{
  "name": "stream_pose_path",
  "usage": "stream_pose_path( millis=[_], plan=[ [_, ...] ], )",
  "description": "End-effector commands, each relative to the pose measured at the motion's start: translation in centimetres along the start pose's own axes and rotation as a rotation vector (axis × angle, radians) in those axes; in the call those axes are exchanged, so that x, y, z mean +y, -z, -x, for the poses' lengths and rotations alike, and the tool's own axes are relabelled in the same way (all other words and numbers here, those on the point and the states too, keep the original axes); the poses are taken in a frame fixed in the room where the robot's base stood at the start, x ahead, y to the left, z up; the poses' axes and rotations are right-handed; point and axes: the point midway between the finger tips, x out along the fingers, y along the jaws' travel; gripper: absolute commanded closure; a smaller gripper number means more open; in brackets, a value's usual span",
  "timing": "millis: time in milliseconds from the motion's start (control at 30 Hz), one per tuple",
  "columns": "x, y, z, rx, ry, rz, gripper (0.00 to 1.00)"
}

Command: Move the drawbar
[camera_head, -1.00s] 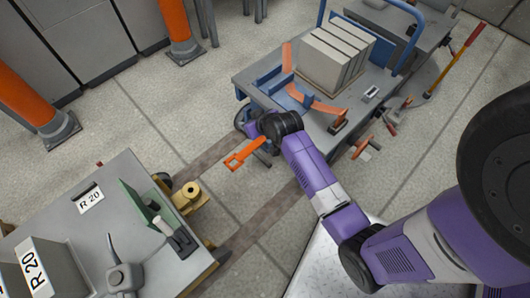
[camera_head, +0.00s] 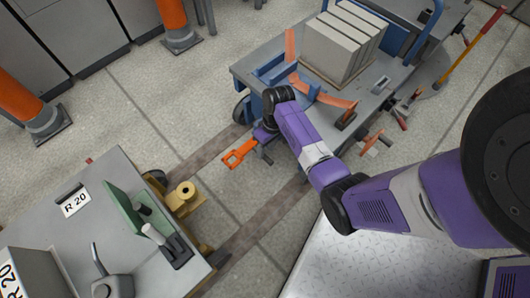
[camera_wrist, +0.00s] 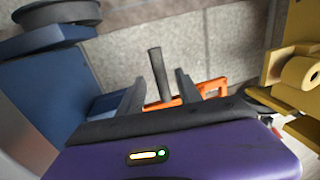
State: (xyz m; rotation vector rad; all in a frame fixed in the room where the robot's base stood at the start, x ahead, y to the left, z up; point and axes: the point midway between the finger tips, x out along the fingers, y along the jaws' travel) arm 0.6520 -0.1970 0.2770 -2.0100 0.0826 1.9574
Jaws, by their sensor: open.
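The drawbar (camera_head: 240,153) is orange with an open loop at its end and sticks out from the blue-framed cart (camera_head: 245,80) toward the lower left. My gripper (camera_head: 264,132) is at the cart end of it, largely hidden by my wrist in the head view. In the wrist view my gripper (camera_wrist: 160,84) is open, with its two dark fingers apart. An upright grey peg (camera_wrist: 157,70) shows between the fingertips, and the orange loop (camera_wrist: 212,88) lies beyond and to the right. I cannot tell whether the fingers touch the peg.
A grey cart (camera_head: 110,240) marked R 20 stands at lower left. Its yellow coupling (camera_head: 186,196) faces the drawbar across a floor gap. Grey blocks (camera_head: 340,45) sit on the blue-framed cart. Orange posts (camera_head: 172,15) stand at upper left.

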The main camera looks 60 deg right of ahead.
Motion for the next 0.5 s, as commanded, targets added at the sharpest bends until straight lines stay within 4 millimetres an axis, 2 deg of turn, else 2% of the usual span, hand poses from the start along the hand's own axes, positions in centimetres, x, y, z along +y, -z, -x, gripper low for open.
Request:
stream_pose_path(
  millis=[33,200,500],
  plan=[
    [0.1,0.0,-1.1,-0.002,0.001,0.000,0.59],
    [0.1,0.0,-2.3,0.000,0.000,-0.001,0.59],
    [0.0,0.0,-2.5,0.001,0.000,-0.001,0.59]
  ],
)
